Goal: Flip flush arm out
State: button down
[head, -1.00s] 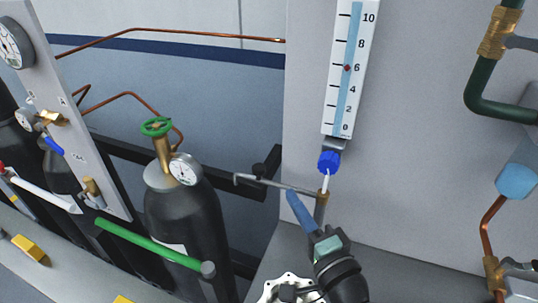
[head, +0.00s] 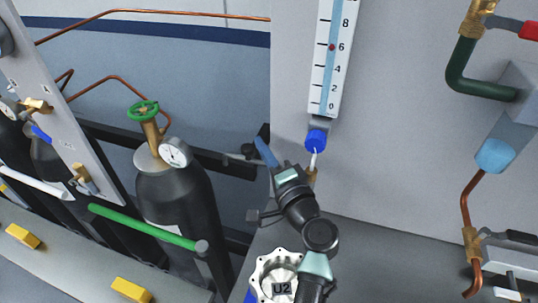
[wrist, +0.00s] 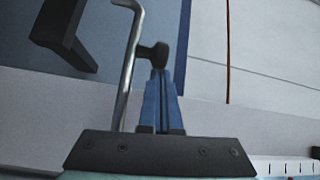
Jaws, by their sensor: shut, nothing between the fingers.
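The flush arm appears to be the thin grey metal rod (head: 236,156) with a bent end, left of the blue knob (head: 316,140) under the scale. In the wrist view the rod (wrist: 127,70) runs upright, just left of my fingers. A dark rounded knob (wrist: 152,52) shows beside it, at the fingertips. My gripper (head: 263,143) has blue fingers, which are shut and empty. In the wrist view, my gripper (wrist: 161,76) is close to the rod; I cannot tell whether they touch. My gripper and wrist hide the rod's right part in the head view.
A white scale (head: 333,55) hangs on the grey panel above. A black gas cylinder (head: 178,205) with a green handwheel stands left. A silver flanged housing (head: 262,268) sits below my arm. Pipes and valves (head: 470,245) line the right. The grey panel (head: 400,150) between is bare.

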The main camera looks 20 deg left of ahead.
dwell(0.5)
jog(key=shift+s+n+g+y+b, duration=0.3)
jog(key=shift+y+b, duration=0.1)
jog(key=shift+b, duration=0.1)
